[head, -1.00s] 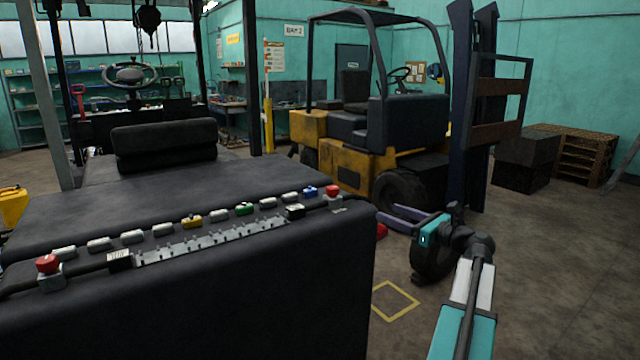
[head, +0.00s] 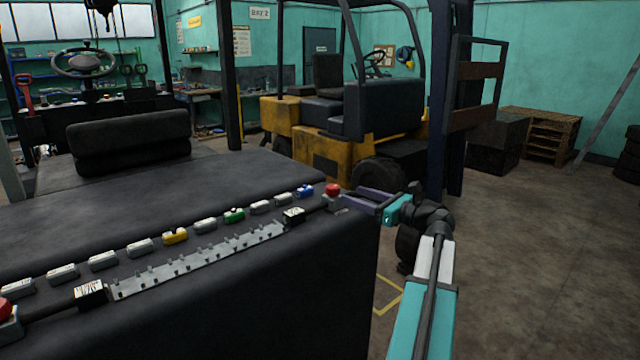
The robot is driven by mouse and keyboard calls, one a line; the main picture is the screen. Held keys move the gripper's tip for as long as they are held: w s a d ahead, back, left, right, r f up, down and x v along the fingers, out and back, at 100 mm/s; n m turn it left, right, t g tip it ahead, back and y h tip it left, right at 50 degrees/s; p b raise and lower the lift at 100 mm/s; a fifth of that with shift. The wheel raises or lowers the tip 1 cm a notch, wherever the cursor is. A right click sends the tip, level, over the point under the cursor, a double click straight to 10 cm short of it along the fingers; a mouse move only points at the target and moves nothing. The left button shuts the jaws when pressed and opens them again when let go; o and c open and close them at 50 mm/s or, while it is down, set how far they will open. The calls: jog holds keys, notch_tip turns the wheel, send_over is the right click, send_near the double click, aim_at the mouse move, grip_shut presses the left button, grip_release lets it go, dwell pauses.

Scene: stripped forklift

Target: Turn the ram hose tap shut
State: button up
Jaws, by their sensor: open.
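No part is clearly recognisable as the ram hose tap. A red knob on a grey base (head: 333,190) sits at the right end of the dark machine body's top. Another red knob (head: 5,308) is cut off at the left edge. Dark hose or pipe pieces run from each knob base to a small labelled block, the right one (head: 293,215) and the left one (head: 90,292). My gripper (head: 352,199) is open, its purple fingers pointing left. In the picture the fingertips are just right of the right red knob; I cannot tell whether they touch it.
A strip with short pegs (head: 200,258) lies between the labelled blocks. Behind it is a row of small blocks, including a yellow one (head: 175,236), a green one (head: 234,215) and a blue one (head: 305,191). A yellow forklift (head: 325,150) stands behind. Floor at right is open.

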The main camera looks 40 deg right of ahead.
aim_at(327, 186)
jog(key=shift+w, duration=0.1)
dwell(0.3)
jog(key=shift+w+a+p, duration=0.2)
jog(key=shift+w+p, duration=0.35)
jog(key=shift+w, duration=1.7)
jog(key=shift+w+a+p, duration=0.15)
jog(key=shift+w+p, duration=0.35)
jog(key=shift+w, duration=1.7)
jog(key=shift+w+a+p, duration=0.2)
jog(key=shift+w+p, duration=0.35)
jog(key=shift+w, duration=1.7)
jog(key=shift+c, duration=0.4)
jog(key=c, duration=1)
jog(key=shift+o, duration=0.2)
